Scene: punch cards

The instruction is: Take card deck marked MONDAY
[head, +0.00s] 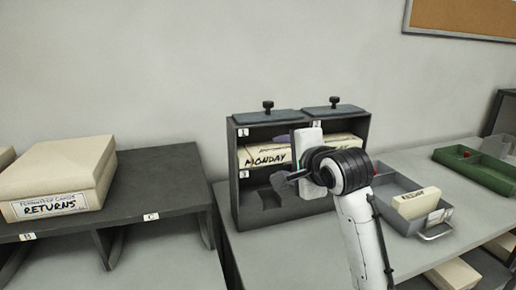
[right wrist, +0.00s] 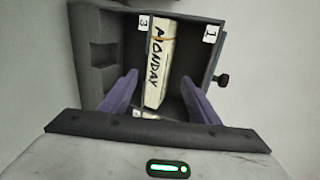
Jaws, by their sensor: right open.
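The cream card deck marked MONDAY (head: 268,158) lies in an upper left compartment of the dark rack (head: 235,205), its written end facing out. In the right wrist view the MONDAY deck (right wrist: 159,60) shows between the two purple fingers. My right gripper (head: 283,163) is open in front of the rack, with one finger on each side of the deck in that view. A gap shows between each finger and the deck, and nothing is held. The gripper and wrist hide part of the rack's right side. My left gripper is not in view.
Another cream deck (head: 343,139) lies in the rack's upper right. A grey tray (head: 390,183) with an upright card deck (head: 417,202) stands right of my arm. A green tray (head: 478,170) is farther right. A RETURNS box (head: 62,175) sits on the left shelf unit (head: 160,185).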

